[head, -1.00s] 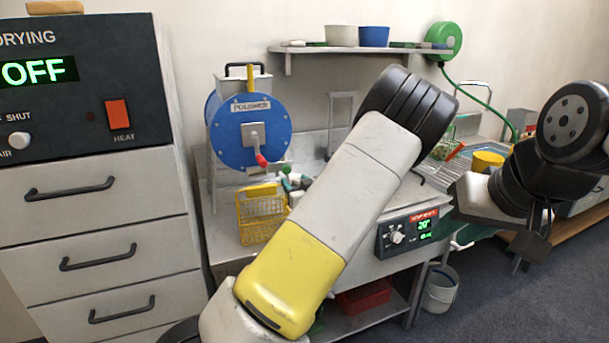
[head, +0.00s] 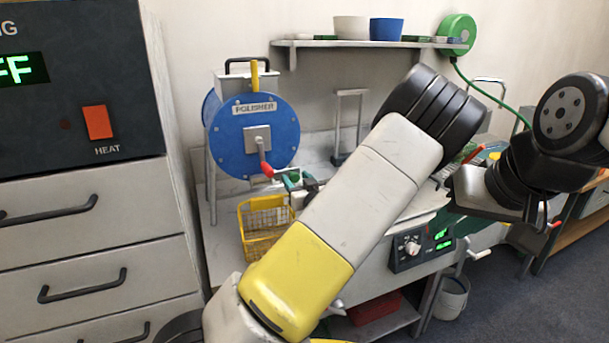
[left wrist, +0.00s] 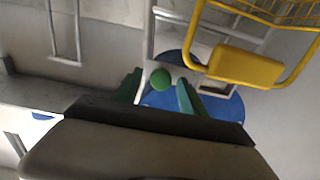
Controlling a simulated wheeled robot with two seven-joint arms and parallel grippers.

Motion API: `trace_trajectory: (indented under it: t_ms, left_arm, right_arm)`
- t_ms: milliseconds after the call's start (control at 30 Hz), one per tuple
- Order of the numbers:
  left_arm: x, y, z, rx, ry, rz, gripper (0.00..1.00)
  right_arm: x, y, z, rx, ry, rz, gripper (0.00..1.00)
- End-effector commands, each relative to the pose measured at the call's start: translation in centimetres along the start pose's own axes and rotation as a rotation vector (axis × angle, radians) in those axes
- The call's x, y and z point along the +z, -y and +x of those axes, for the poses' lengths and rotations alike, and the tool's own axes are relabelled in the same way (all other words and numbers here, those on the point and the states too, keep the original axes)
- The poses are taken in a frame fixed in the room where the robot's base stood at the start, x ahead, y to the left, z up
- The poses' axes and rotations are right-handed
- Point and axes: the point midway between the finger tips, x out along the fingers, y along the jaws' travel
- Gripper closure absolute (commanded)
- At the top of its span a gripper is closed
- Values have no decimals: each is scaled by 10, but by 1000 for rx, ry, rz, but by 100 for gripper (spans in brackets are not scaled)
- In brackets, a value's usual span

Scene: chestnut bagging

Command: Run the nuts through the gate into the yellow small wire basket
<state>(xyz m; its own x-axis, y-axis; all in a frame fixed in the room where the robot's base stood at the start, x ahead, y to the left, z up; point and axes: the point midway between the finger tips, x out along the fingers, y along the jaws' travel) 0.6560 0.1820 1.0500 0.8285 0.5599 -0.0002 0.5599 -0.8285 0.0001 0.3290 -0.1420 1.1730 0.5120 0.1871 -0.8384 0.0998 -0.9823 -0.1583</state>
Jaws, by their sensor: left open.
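The yellow small wire basket (head: 262,238) stands on the bench below the blue polisher (head: 240,140). It also shows at the top right in the left wrist view, with its solid yellow grip (left wrist: 245,66). My left gripper (head: 291,181) is partly hidden behind my arm, close to the polisher's red-handled crank (head: 262,160) and above the basket's right side. In the left wrist view its green fingers (left wrist: 160,93) are apart, with a round green knob (left wrist: 161,79) showing between them; contact cannot be told. My right gripper (head: 535,213) is dark and small at the right. No nuts are visible.
A drying cabinet (head: 80,235) with drawers stands close on the left. A shelf (head: 370,43) with a white bowl and a blue bowl is above. A control box (head: 422,243) is on the bench front. A bucket (head: 452,297) stands on the floor.

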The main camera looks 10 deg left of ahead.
Motion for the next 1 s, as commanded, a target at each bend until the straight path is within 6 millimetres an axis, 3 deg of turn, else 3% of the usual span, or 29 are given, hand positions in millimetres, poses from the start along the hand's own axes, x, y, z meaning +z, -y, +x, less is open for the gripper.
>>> trace_trajectory:
  t_ms: [200, 467, 1000]
  left_arm:
    - [0, 0, 0, 0, 0, 0, 51]
    - [0, 0, 0, 0, 0, 0, 100]
    - [0, 0, 0, 0, 0, 0, 100]
  right_arm:
    - [0, 0, 0, 0, -1, 0, 71]
    - [0, 0, 0, 0, -1, 0, 71]
    - [0, 0, 0, 0, 0, 0, 71]
